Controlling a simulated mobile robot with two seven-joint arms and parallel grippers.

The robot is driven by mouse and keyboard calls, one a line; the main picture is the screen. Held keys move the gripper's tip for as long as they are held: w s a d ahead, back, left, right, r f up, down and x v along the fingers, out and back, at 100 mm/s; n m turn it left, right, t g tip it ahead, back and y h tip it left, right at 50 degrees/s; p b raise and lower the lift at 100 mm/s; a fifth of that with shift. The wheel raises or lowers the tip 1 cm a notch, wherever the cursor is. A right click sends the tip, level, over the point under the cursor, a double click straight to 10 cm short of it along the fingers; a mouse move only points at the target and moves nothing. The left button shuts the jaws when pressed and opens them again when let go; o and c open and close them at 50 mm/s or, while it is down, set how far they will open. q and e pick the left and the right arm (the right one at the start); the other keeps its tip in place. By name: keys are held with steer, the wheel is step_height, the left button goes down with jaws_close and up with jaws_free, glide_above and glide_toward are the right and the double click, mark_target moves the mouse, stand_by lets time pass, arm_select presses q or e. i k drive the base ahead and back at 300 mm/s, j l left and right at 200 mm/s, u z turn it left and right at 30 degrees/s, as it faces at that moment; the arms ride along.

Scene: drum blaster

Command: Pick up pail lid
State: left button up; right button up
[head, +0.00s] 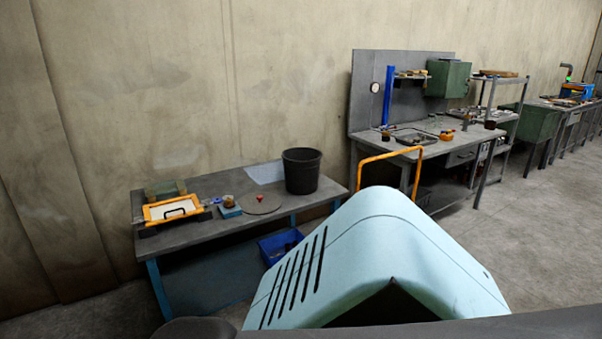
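The pail lid (260,207) is a flat, round grey disc with a small red knob at its middle. It lies on the grey workbench (200,240) against the wall, in the left half of the head view. A black pail (301,172) stands upright on the same bench, just right of the lid and apart from its knob. The pail's mouth looks open and dark. Neither of my grippers shows in the head view, so I cannot see whether they are open or shut.
A large light-blue vented housing (375,245) fills the lower middle foreground. On the bench left of the lid are an orange-framed tray (172,208) and a small jar (228,201). A blue crate (278,245) sits under the bench. Another workbench (435,150) stands right.

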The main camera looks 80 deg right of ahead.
mark_target(258, 202)
steer(key=z, duration=2.6)
